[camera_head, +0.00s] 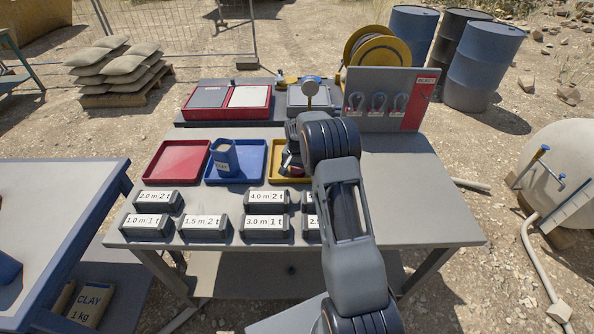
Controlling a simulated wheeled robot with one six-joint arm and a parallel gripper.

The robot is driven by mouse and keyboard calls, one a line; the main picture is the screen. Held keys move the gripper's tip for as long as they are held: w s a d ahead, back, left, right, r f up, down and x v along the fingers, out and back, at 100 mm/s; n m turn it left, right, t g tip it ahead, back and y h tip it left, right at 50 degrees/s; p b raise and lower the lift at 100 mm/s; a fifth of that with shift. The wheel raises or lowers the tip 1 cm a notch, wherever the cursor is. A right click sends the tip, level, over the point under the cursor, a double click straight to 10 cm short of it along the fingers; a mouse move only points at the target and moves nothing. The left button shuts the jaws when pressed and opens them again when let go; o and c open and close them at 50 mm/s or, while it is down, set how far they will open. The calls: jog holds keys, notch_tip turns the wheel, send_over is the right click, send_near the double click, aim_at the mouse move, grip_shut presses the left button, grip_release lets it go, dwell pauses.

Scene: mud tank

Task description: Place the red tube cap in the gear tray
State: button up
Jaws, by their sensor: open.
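My arm reaches forward over the grey table (400,200), and my gripper (291,166) is low over the yellow tray (273,170). The gripper is open, but its fingers are small and partly hidden by my own arm. Dark red shows by the fingers; I cannot tell whether it is the red tube cap or part of the gripper. No tray is readably marked as the gear tray.
Several labelled dark blocks (205,226) line the table's front. Behind stand a red case (228,113), a scale-like device (310,95) and a grey panel (385,98) with hanging shackles. The table's right side is clear.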

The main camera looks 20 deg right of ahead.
aim_at(297, 171)
notch_tip(297, 171, up, 12)
jog(key=b, duration=0.1)
jog(key=s+a+r+n+t, duration=0.1)
jog(key=s+a+r+n, duration=0.1)
jog(key=s+a+r, duration=0.35)
jog(key=s+a+n+t, duration=0.1)
jog(key=s+a+n, duration=0.2)
jog(key=s, duration=0.9)
jog(key=s+a+n+t, duration=0.1)
jog(key=s+a+n, duration=0.2)
jog(key=s, duration=0.8)
jog(key=shift+s+r+t, duration=0.3)
jog(key=shift+s, duration=0.05)
jog(key=shift+a, duration=0.1)
jog(key=shift+r+p, duration=0.45)
jog(key=shift+r, duration=0.15)
